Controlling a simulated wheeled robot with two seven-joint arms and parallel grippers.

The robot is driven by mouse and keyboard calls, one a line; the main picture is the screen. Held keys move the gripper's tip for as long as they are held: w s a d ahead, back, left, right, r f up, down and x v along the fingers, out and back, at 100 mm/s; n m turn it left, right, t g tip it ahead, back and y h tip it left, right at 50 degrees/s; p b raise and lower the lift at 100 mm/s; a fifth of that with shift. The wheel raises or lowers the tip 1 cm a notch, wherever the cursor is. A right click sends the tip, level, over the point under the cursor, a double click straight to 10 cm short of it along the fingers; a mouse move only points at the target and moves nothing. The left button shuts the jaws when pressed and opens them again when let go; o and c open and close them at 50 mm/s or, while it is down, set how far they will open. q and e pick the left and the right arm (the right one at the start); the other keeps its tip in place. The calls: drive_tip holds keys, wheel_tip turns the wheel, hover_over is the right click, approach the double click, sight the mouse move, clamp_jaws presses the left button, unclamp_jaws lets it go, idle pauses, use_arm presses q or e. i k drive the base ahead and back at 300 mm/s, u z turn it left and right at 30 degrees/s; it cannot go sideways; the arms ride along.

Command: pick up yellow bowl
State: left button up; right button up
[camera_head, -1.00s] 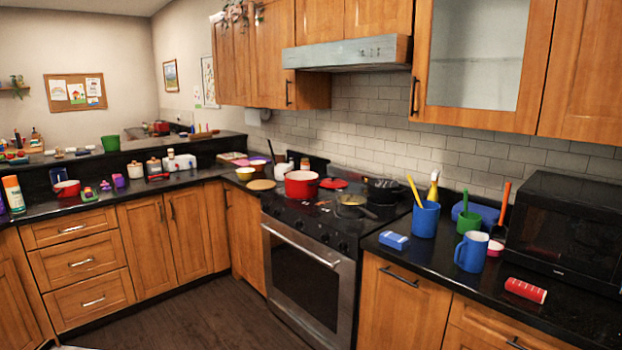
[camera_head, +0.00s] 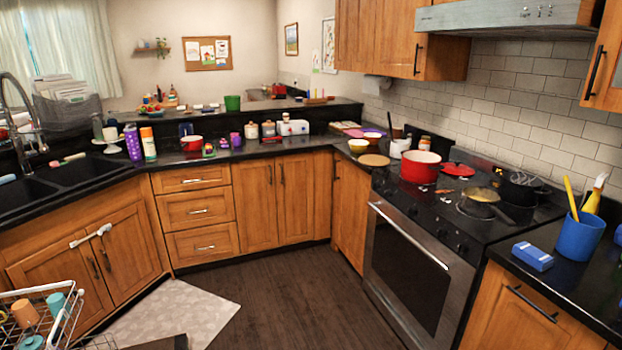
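A small yellow bowl (camera_head: 359,146) sits upright on the dark counter in the corner, left of the stove and behind a round tan board (camera_head: 374,160). A red pot (camera_head: 420,167) on the stove stands to its right. Neither of my grippers shows in the head view, so I cannot see what they hold.
The stove (camera_head: 420,265) with a frying pan (camera_head: 479,200) is at right. A double sink (camera_head: 70,178) is at left, with a dish rack (camera_head: 45,305) low in the left corner. The dark wooden floor (camera_head: 290,285) in the middle is clear.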

sight(356, 146)
drive_tip(key=u, duration=0.4)
drive_tip(key=i, duration=2)
drive_tip(key=z, duration=0.25)
drive_tip(key=i, duration=2.1)
drive_tip(key=z, duration=0.7)
